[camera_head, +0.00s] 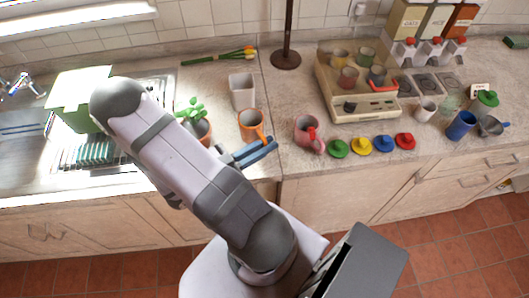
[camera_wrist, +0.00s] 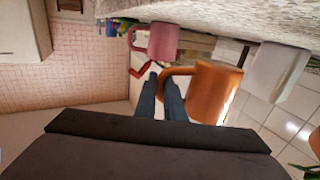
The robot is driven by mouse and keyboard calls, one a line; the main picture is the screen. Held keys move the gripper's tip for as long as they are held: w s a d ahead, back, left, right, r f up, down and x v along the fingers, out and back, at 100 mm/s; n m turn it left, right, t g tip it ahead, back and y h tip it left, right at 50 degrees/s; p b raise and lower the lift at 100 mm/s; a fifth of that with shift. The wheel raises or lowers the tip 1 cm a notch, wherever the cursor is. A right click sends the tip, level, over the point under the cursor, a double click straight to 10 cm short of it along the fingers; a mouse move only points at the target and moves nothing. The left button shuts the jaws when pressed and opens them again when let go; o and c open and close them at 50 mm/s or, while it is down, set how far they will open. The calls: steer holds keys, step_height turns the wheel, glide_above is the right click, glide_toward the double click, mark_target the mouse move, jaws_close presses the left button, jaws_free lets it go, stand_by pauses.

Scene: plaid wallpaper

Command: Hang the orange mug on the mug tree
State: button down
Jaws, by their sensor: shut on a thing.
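The orange mug (camera_head: 249,126) is upright at the counter's front edge in the head view; it also shows in the wrist view (camera_wrist: 217,92). My gripper (camera_head: 262,150) has blue fingers and is shut on the mug's handle, seen in the wrist view (camera_wrist: 177,82). I cannot tell whether the mug's base touches the counter. A dark brown post on a round base (camera_head: 286,60), likely the mug tree, stands at the back of the counter. Its top is cut off and no pegs show.
A white cup (camera_head: 241,91) stands behind the orange mug, a potted plant (camera_head: 194,118) left of it. A pinkish-red mug (camera_head: 306,130) stands to the right, near several coloured lids (camera_head: 361,146). A cream appliance (camera_head: 350,98) stands further right. The counter before the post is fairly clear.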

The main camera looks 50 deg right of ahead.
steer(key=shift+f, duration=0.2)
steer(key=shift+f, duration=1.8)
steer(key=shift+f, duration=0.1)
steer(key=shift+f, duration=0.15)
steer(key=c, duration=1.8)
jaws_free()
steer(key=shift+c, duration=0.2)
